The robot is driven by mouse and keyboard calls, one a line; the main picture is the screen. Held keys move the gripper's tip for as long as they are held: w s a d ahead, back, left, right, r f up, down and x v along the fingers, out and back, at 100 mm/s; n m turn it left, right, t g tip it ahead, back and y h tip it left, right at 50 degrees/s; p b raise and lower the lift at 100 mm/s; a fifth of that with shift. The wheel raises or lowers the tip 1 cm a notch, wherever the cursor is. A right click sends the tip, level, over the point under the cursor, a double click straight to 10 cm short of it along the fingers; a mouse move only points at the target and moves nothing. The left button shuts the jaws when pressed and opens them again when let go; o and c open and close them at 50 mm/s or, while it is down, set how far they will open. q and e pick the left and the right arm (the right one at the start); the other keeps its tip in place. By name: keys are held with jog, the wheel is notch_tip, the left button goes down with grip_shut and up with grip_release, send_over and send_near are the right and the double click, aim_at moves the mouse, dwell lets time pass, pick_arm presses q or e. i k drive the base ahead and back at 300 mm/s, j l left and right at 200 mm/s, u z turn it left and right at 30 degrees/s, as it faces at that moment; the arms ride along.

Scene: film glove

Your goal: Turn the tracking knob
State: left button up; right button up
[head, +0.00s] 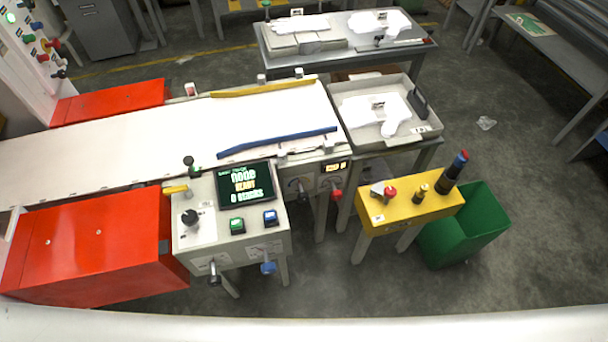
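Several knobs and handles show, and their labels are too small to read, so I cannot tell which is the tracking knob. A dark knob (302,192) and a red knob (336,194) stick out below the conveyor's end, by a small lit display (335,167). A dark-tipped handle (214,275) and a blue knob (268,267) are on the front of the grey control console (200,239). Neither gripper is in view.
A white conveyor belt (110,152) with blue (277,142) and yellow (262,89) guides runs left. Red cabinets (90,245) flank it. A grey tray (349,139) with white gloves, a yellow stand (405,214) and a green bin (480,235) stand right. Front floor is clear.

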aim_at(303, 196)
jog(key=i+l, duration=0.1)
jog(key=l, duration=0.3)
jog(key=i+l, duration=0.1)
jog(key=l, duration=0.3)
jog(key=i+l, duration=0.1)
jog(key=l, duration=0.75)
jog(key=i+u, duration=0.05)
jog(key=i, duration=0.05)
